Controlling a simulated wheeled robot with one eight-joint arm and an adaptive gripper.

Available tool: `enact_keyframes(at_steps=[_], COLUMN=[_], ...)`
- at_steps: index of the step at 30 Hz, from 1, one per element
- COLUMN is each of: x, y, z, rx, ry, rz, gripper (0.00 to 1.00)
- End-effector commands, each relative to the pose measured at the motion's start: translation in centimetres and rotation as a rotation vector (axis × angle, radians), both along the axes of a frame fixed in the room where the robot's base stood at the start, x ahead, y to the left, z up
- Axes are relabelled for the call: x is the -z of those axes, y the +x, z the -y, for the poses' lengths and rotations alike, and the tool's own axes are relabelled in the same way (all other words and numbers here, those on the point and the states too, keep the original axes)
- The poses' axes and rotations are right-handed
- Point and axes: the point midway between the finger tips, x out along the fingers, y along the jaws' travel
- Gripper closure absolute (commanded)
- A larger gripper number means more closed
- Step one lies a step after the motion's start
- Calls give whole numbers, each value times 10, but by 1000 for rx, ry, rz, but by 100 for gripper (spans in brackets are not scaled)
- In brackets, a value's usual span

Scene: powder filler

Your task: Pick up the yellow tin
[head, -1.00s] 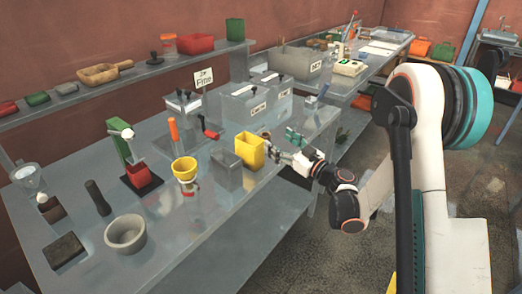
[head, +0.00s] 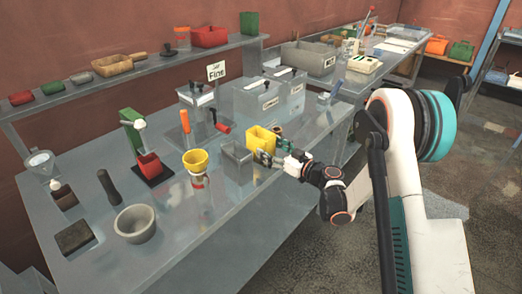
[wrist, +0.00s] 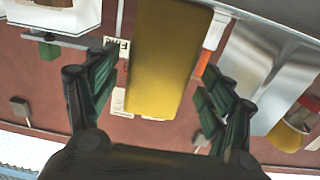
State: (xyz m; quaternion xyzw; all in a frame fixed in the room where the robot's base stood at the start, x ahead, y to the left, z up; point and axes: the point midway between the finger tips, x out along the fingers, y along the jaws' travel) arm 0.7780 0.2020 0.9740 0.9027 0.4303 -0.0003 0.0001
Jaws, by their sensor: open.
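The yellow tin (head: 262,136) stands upright on the grey workbench (head: 110,262), an open-topped box shape. My gripper (head: 266,158) is at the tin's near right side and hides part of its lower front. In the wrist view the tin (wrist: 168,55) appears between the two green-and-black fingers of my gripper (wrist: 160,95). The fingers are spread, with a visible gap on both sides of the tin. In the head view I cannot tell whether a finger touches it.
A grey open box (head: 236,158) stands just left of the tin, and a yellow cup (head: 195,160) further left. Grey lidded bins (head: 255,98) with labels stand behind. A stone mortar (head: 135,222) is at the front left. The bench's front right area is clear.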

Motion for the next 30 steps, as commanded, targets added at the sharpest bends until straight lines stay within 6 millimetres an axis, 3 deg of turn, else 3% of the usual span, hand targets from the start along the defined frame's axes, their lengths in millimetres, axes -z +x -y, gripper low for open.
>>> enact_keyframes(at_steps=[11, 20, 27, 30], x=[4, 3, 3, 2], y=[31, 34, 34, 34], z=[-35, -38, -38, -38], rx=[-2, 0, 0, 0], ry=[0, 0, 0, 0], rz=[0, 0, 0, 0], gripper=[25, 25, 77, 77])
